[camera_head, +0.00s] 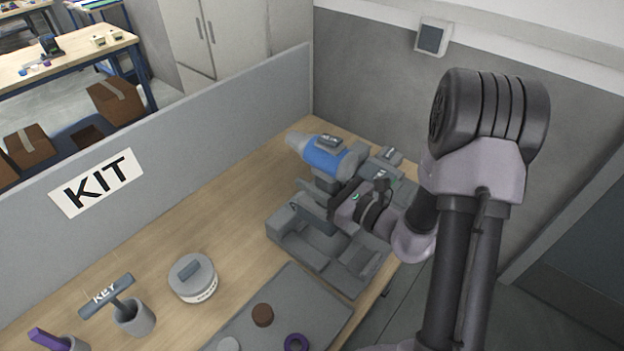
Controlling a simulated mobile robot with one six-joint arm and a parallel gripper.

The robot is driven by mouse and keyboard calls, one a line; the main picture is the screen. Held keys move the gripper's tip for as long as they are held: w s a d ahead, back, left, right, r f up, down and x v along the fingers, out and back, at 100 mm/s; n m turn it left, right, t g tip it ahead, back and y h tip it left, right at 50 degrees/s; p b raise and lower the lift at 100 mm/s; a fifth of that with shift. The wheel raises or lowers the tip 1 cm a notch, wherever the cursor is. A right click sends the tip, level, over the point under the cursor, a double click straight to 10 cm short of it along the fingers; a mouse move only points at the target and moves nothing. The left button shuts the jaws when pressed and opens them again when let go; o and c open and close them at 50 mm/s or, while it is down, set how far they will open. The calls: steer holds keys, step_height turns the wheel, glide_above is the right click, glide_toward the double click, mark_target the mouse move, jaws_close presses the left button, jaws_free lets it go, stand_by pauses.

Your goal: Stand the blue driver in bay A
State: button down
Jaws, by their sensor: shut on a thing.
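The blue driver (327,156) has a blue body with a light grey nose pointing up-left and a dark label on top. Its grey handle runs down toward the grey bay stand (292,238). My gripper (352,190) comes in from the right and is shut on the driver; the fingers are largely hidden by the tool and wrist. The driver is at the back-left part of the stand, with its body above it. I cannot tell whether the handle touches the stand or is inside a bay. No bay letter is readable, so bay A cannot be picked out.
A grey mat (318,290) holds a brown disc (262,314) and a purple ring (296,342). A lidded round tub (193,278) and a KEY tool in a cup (133,317) stand left. A grey partition (230,115) bounds the wooden bench; bare wood lies between.

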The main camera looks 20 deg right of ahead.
steer(key=shift+s+d+f+b, duration=0.15)
steer(key=shift+s+f+b, duration=0.05)
steer(key=shift+f+b, duration=0.15)
step_height(320, 180, down, 7)
steer(key=b, duration=0.5)
steer(key=shift+f+b, duration=0.15)
steer(key=shift+b, duration=0.25)
steer(key=shift+f+b, duration=0.4)
steer(key=shift+b, duration=0.15)
stand_by(1.2)
steer(key=c, duration=0.8)
jaws_free()
steer(key=shift+c, duration=0.2)
steer(key=shift+s, duration=0.1)
